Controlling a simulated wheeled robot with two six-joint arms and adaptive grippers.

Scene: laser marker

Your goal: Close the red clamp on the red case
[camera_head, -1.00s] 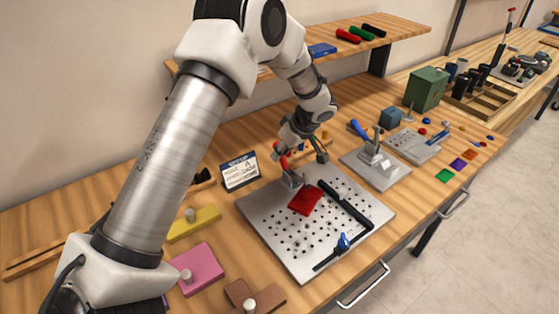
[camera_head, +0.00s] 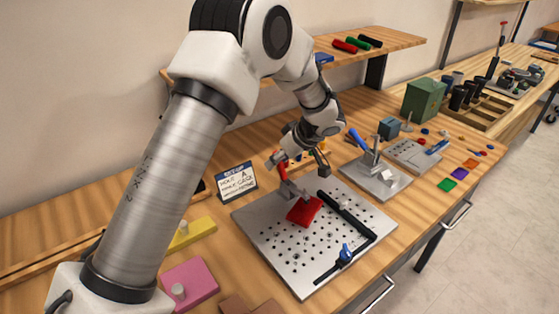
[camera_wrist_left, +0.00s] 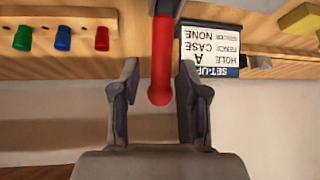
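The red case (camera_head: 304,211) lies on the grey perforated plate (camera_head: 262,238). The red clamp (camera_head: 283,172) stands at the plate's back edge, just behind the case, with its red handle pointing up. My left gripper (camera_head: 297,164) is above the back of the plate, at the handle. In the left wrist view the red handle (camera_wrist_left: 160,75) reaches in between the two spread fingers (camera_wrist_left: 157,112), with a gap on each side. Whether the clamp's tip touches the case is too small to tell. My right gripper is not in view.
A black fence (camera_head: 345,213) and a blue-handled clamp (camera_head: 345,253) are on the plate. The set-up sign (camera_head: 236,181) stands left behind it. A second fixture with a blue lever (camera_head: 358,140) is to the right. Yellow (camera_head: 195,232) and pink (camera_head: 190,284) blocks lie to the left.

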